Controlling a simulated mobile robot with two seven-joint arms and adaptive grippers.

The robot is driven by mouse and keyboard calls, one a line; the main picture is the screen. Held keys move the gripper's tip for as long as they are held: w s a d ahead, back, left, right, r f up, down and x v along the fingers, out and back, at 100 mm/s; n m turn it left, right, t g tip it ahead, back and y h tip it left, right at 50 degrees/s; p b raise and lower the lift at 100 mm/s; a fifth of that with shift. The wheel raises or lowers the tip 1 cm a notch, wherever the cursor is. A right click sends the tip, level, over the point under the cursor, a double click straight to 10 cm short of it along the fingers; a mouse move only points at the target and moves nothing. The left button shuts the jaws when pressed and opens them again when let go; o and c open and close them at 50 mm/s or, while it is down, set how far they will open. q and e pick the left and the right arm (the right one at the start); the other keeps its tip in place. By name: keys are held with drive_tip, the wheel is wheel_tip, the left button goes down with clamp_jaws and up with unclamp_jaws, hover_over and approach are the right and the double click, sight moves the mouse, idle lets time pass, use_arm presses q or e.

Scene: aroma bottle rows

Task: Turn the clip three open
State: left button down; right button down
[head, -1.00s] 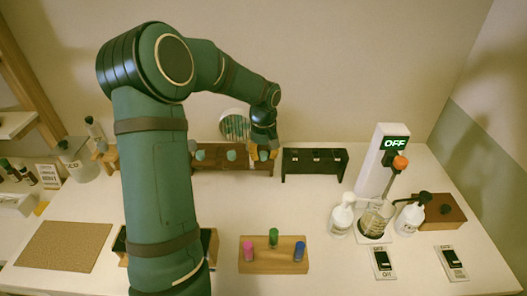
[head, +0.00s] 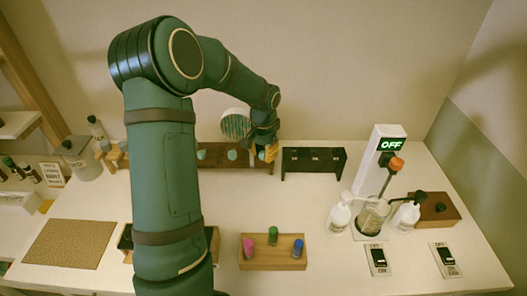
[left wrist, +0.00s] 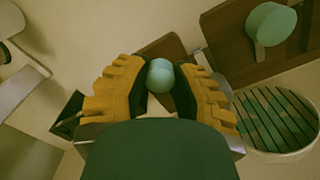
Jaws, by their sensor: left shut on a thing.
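A dark brown wooden rack (head: 216,164) against the back wall carries three teal clip knobs in a row. The left knob (head: 203,155) and middle knob (head: 232,155) are free. My left gripper (head: 266,152) is at the rightmost knob (head: 261,155), third from the left, and partly covers it. In the left wrist view this round teal knob (left wrist: 160,76) sits between the yellow-padded fingers of my left gripper (left wrist: 160,88), which are shut on it. Another teal knob (left wrist: 270,23) stands apart on its wooden block at the upper right. How far the held clip is turned cannot be told.
A black rack (head: 314,161) stands just right of the gripper. A wooden block (head: 272,262) with three coloured caps is in front. Glassware and a white device (head: 377,165) stand to the right.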

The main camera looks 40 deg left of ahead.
sight(264, 153)
use_arm(q)
drive_tip(key=shift+m, duration=0.6)
drive_tip(key=c, duration=0.7)
unclamp_jaws()
drive_tip(key=shift+c, duration=0.2)
wheel_tip(264, 153, up, 12)
drive_tip(key=shift+f, duration=0.1)
